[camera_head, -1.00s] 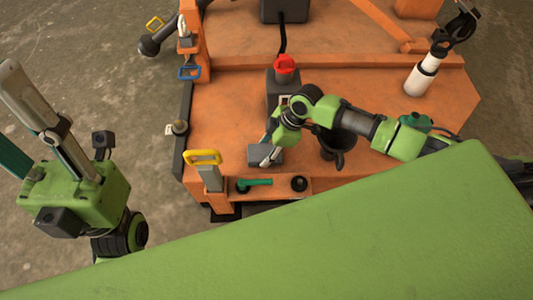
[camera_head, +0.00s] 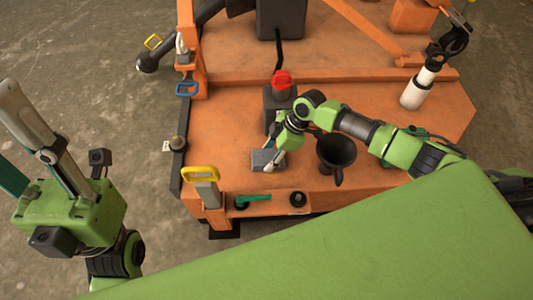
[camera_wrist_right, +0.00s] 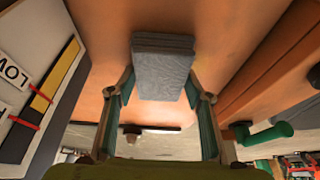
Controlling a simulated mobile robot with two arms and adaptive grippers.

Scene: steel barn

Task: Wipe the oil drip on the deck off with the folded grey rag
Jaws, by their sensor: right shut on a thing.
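The folded grey rag (camera_head: 264,161) is a small flat block on the orange deck (camera_head: 222,125), left of the black jug. My right gripper (camera_head: 270,163) is shut on it, and the wrist view shows the rag (camera_wrist_right: 163,72) between the two teal-padded fingers. The rag appears to be at the deck surface, but I cannot tell whether it presses on it. No oil drip is visible; the rag and gripper cover part of the deck. My left gripper (camera_head: 35,140) is at the far left, away from the deck, its fingers partly cut off by the frame.
A dark can with a red cap (camera_head: 281,80) stands just behind the rag. A black jug (camera_head: 336,152) is to its right, under my forearm. A yellow handle (camera_head: 200,173) and a front ledge with a green-handled item (camera_head: 250,200) lie nearer.

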